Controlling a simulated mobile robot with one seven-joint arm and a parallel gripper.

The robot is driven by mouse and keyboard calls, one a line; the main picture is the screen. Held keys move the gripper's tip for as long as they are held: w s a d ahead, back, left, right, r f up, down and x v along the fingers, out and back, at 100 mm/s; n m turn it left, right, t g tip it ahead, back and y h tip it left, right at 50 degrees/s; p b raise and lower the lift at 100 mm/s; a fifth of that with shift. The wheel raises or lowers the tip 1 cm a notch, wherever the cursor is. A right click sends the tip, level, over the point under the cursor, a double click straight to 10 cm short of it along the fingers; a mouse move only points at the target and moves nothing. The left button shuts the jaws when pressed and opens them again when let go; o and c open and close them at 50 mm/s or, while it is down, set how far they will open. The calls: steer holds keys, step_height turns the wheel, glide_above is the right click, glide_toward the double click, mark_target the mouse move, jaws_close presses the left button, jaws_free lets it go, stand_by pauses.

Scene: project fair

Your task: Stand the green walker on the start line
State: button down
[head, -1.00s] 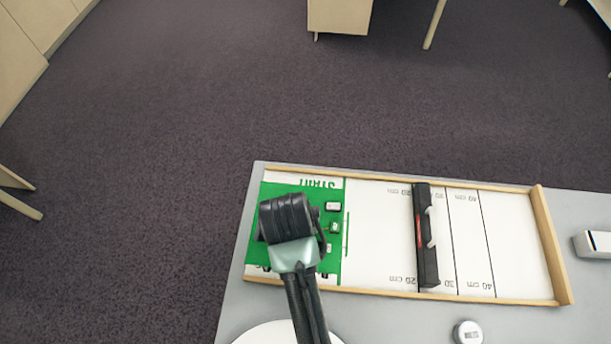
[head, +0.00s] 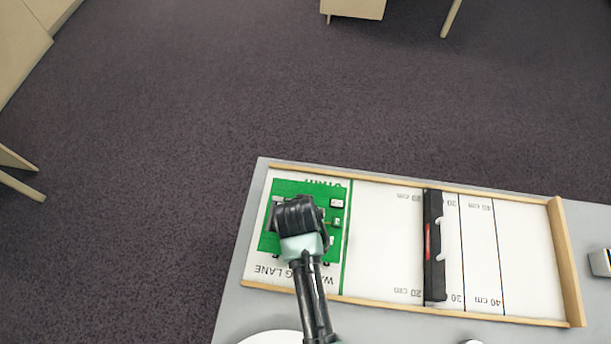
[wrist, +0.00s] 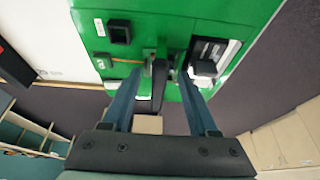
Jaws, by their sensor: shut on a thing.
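The green walker (head: 288,187) is a flat green body with small black and white parts on top. In the head view it is over the left end of the white lane, left of the green start line (head: 347,250), its right edge close to that line. My gripper (wrist: 170,70) is shut on a dark part in the middle of the walker, which fills the top of the wrist view (wrist: 165,20). In the head view my wrist covers the walker's centre and the fingertips. I cannot tell whether its underside touches the lane.
The white lane (head: 385,240) has wooden rails and distance marks. A black bar with a red strip (head: 434,240) lies across it near the 20 and 30 cm marks. A wooden end wall (head: 566,262) closes the right end. The lane between start line and bar is clear.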

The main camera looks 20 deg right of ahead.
steer(key=shift+w+f, duration=0.1)
steer(key=shift+f, duration=0.15)
steer(key=shift+f, duration=0.15)
steer(key=shift+c, duration=0.8)
jaws_free()
steer(key=v, duration=1.2)
steer(key=w+a+r+n+t, duration=0.1)
steer(key=w+r+t, duration=0.4)
steer(key=r, duration=0.4)
steer(key=w+a+r+n+t, duration=0.1)
steer(key=w+r+t, duration=0.2)
steer(key=w+r, duration=0.6)
step_height(320, 180, up, 17)
steer(key=w+a+n+t, duration=0.2)
steer(key=t, duration=0.3)
steer(key=s+a+r+n+t, duration=0.1)
steer(key=s+a+r+t, duration=0.1)
steer(key=r, duration=0.7)
steer(key=s+a+r+n+t+y, duration=0.1)
steer(key=s+a+r+t, duration=0.1)
steer(key=s+r+t, duration=0.3)
steer(key=s+a+r+t+y, duration=0.1)
steer(key=s+r, duration=0.4)
steer(key=r, duration=0.9)
steer(key=a+t, duration=0.1)
steer(key=t, duration=0.1)
steer(key=shift+s+n+t+p, duration=0.2)
steer(key=shift+n+t+p, duration=0.2)
